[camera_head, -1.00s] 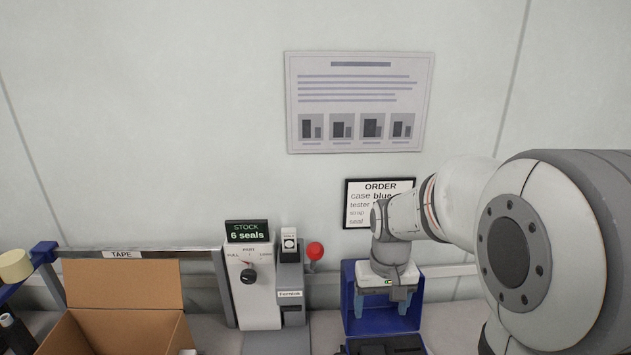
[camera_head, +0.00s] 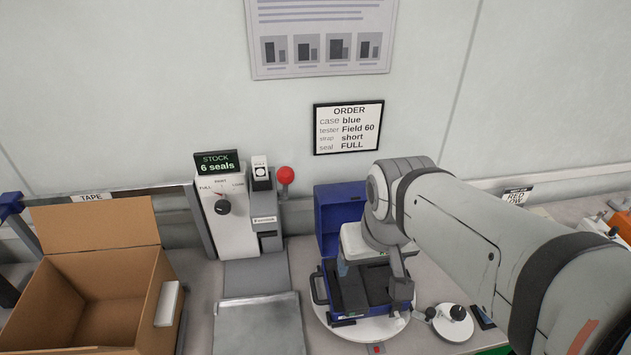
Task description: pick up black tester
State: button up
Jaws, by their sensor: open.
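An open blue case (camera_head: 336,206) stands on a round white turntable (camera_head: 338,328), its lid upright at the back. The case holds a dark insert (camera_head: 352,288); I cannot tell whether a black tester lies in it. My gripper (camera_head: 372,275) is above the case, pointing down, with its fingers apart. Nothing shows between them. My gripper and arm hide the right part of the case.
A seal machine (camera_head: 238,222) with a red knob (camera_head: 285,175) stands left of the case, a grey plate (camera_head: 258,325) in front of it. An open cardboard box (camera_head: 128,285) is at the left. A white disc with a black knob (camera_head: 455,322) sits right of the turntable. An order sign (camera_head: 348,128) hangs behind.

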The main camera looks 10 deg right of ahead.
aim_at(354, 298)
jog(key=u, duration=1.65)
jog(key=k, duration=1.4)
jog(key=z, duration=0.45)
jog(key=i, duration=1)
jog(key=z, duration=0.05)
